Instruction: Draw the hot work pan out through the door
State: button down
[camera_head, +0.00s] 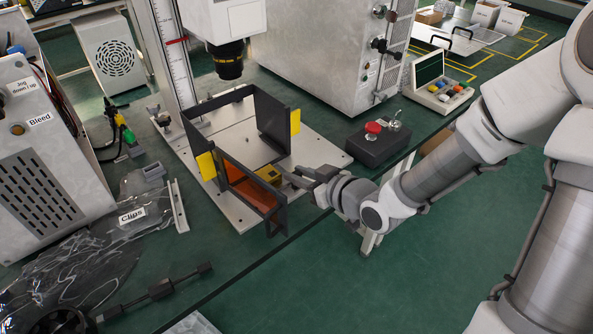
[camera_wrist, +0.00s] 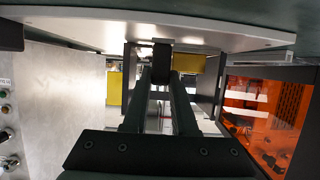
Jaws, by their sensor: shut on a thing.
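The dark-framed enclosure (camera_head: 240,112) stands on a pale base plate, with its front open. Its door (camera_head: 252,193), with an orange window, is swung out toward the front; it also shows at the right of the wrist view (camera_wrist: 268,112). My gripper (camera_head: 284,171) reaches in low from the right, past the door. In the wrist view, my gripper's fingers (camera_wrist: 161,72) are shut on a dark block (camera_wrist: 162,52), seemingly the hot work pan's handle. A yellow part (camera_head: 269,174) sits low beside the fingertips. The rest of the pan is hidden or hard to make out.
A black box with a red button (camera_head: 373,134) stands right of the base plate. A lens column (camera_head: 228,62) hangs above the enclosure. A large grey cabinet (camera_head: 325,50) stands behind. The bench edge runs under my arm, with open floor in front.

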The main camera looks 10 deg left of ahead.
jog(key=shift+s+d+r+p, duration=0.15)
jog(key=shift+s+d+p, duration=0.15)
jog(key=shift+s+d, duration=0.25)
jog(key=shift+s+d+r+p, duration=0.15)
jog(key=shift+d+p, duration=0.35)
jog(key=shift+p, duration=1.85)
jog(key=shift+s+d+p, duration=0.55)
jog(key=shift+s+p, duration=0.2)
jog(key=shift+p, duration=1.95)
jog(key=shift+s+d+f+p, duration=0.1)
jog(key=shift+s+d+p, duration=0.45)
jog(key=shift+p, duration=0.25)
jog(key=shift+s+d+f+p, duration=0.1)
jog(key=shift+s+d+p, duration=0.2)
jog(key=shift+d+p, duration=0.4)
